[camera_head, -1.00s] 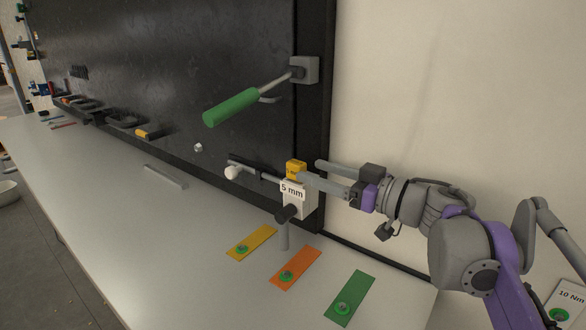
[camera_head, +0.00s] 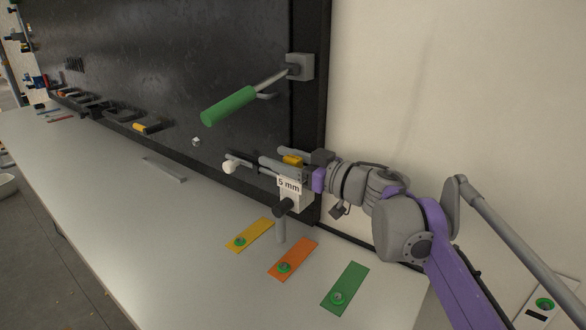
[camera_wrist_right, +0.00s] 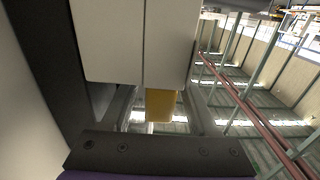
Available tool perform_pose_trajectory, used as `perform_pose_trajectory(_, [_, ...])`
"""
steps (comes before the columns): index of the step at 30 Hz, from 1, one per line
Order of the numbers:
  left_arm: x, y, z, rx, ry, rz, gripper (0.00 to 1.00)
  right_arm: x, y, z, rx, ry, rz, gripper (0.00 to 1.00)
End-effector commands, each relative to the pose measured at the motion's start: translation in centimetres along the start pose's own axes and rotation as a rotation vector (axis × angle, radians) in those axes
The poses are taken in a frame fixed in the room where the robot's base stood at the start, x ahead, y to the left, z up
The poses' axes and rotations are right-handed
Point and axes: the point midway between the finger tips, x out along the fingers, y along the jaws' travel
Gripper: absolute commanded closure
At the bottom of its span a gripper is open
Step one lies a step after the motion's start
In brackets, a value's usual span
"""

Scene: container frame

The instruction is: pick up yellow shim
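The yellow shim appears to be the small yellow block (camera_head: 292,160) just above the white "5 mm" label. Its lower part is hidden. It also shows in the right wrist view (camera_wrist_right: 162,106), below pale box faces. My right gripper (camera_head: 285,165) comes in from the right, with its fingers around the yellow block. The fingers look open, with gaps beside the block in the wrist view. I cannot tell whether a finger touches it. My left gripper is not in view.
The "5 mm" holder (camera_head: 296,198) is at the dark board's right end. A green-handled tool (camera_head: 230,105) hangs above. Yellow (camera_head: 256,231), orange (camera_head: 297,256) and green (camera_head: 351,281) strips lie on the white table (camera_head: 150,235). A grey bar (camera_head: 164,170) lies farther left.

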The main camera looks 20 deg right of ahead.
Motion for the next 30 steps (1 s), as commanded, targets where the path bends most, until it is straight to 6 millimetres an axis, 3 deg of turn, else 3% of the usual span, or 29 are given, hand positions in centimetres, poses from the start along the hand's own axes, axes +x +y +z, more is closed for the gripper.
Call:
perform_pose_trajectory(1, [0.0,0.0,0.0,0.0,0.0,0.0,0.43,0.0,0.0,0.0,0.0,0.0,0.0,0.51])
perform_pose_trajectory(9, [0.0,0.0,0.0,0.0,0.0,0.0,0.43,0.0,0.0,0.0,0.0,0.0,0.0,1.0])
perform_pose_trajectory(22, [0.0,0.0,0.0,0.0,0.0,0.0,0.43,0.0,0.0,-0.3,0.0,0.0,0.0,1.0])
perform_pose_trajectory(30, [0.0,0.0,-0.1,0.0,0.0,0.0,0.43,0.0,0.0,-3.1,0.0,0.0,0.0,1.0])
